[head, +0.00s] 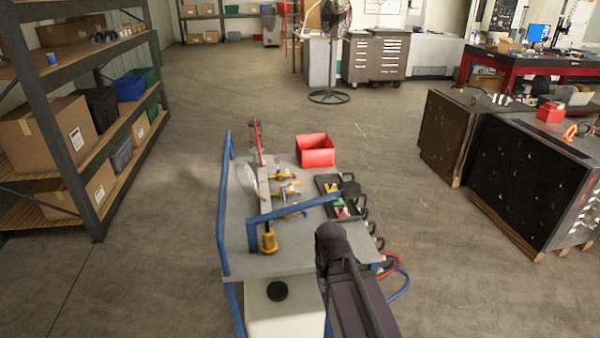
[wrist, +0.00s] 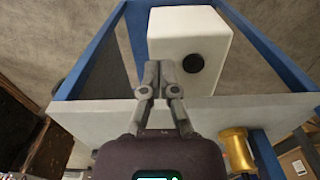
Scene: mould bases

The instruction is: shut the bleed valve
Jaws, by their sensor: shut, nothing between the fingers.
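Several small valves with yellow and red handles (head: 285,192) sit on the grey top of the blue-framed cart (head: 235,225). I cannot tell which is the bleed valve. A yellow-brass cylinder (head: 268,241) stands near the top's front edge; it also shows at lower right in the wrist view (wrist: 236,150). My gripper (wrist: 158,72) is shut and empty. In the wrist view its fingertips appear in front of the cart's near edge and white tank (wrist: 185,28). No valve handle is clear between or beside them. In the head view my arm hides the gripper.
A blue rail (head: 295,208) crosses above the cart top near the valves. A red bin (head: 315,151) stands at the cart's far end. Red and blue hoses (head: 398,275) hang at its right. Shelving (head: 95,100) stands left, dark mould blocks (head: 520,180) right. Open floor lies between.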

